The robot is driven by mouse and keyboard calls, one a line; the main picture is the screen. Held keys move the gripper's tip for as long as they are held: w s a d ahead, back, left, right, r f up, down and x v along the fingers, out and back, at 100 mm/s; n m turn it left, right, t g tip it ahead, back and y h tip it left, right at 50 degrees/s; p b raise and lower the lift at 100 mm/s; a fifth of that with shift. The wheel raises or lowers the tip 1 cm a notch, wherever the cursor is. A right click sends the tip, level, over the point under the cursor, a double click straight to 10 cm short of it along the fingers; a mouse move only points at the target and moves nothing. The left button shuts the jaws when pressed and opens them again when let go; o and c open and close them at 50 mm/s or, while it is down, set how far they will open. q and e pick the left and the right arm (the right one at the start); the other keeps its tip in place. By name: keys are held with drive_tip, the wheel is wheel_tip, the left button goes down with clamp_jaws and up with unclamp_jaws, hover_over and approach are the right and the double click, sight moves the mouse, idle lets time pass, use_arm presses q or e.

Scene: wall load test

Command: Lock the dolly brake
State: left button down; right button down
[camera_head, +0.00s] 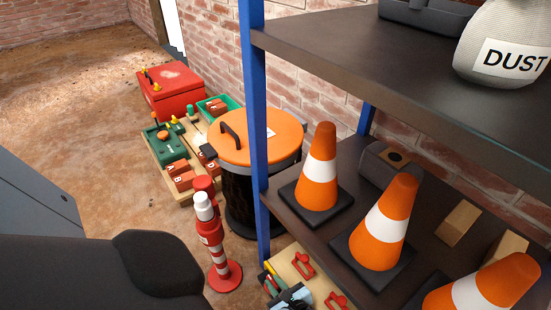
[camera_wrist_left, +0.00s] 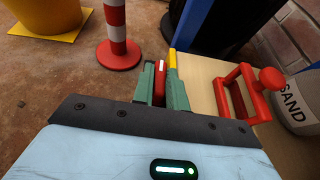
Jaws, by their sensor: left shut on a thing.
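My left gripper (camera_head: 268,278) is low beside the shelf, at the edge of a light wooden board (camera_head: 286,263). In the left wrist view its green fingers (camera_wrist_left: 162,88) are shut on a narrow red lever (camera_wrist_left: 160,76) with a pale mark at its end. A yellow strip (camera_wrist_left: 172,59) stands right beside the lever, by the board's edge. The board also shows in the left wrist view (camera_wrist_left: 203,72). I cannot tell how the lever joins the board, as the fingers hide its lower part. My right gripper is not in view.
Red handles (camera_head: 302,265) stand on the board. A red-and-white post (camera_head: 215,240) is close left of my gripper. The blue shelf upright (camera_head: 255,130) and shelves with cones (camera_head: 322,170) are close above. A SAND container (camera_wrist_left: 296,108) stands at right in the wrist view.

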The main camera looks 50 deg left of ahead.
use_arm(q)
drive_tip(key=shift+n+g+b, duration=0.35)
drive_tip(key=shift+n+g, duration=0.05)
drive_tip(key=shift+g, duration=0.1)
drive_tip(key=c, duration=1.4)
unclamp_jaws()
drive_tip(key=shift+d, duration=0.1)
drive_tip(key=p+v, duration=0.1)
drive_tip(key=v, duration=0.6)
drive_tip(key=shift+d+p, duration=0.35)
drive_tip(key=shift+p, duration=0.05)
drive_tip(key=shift+r, duration=0.15)
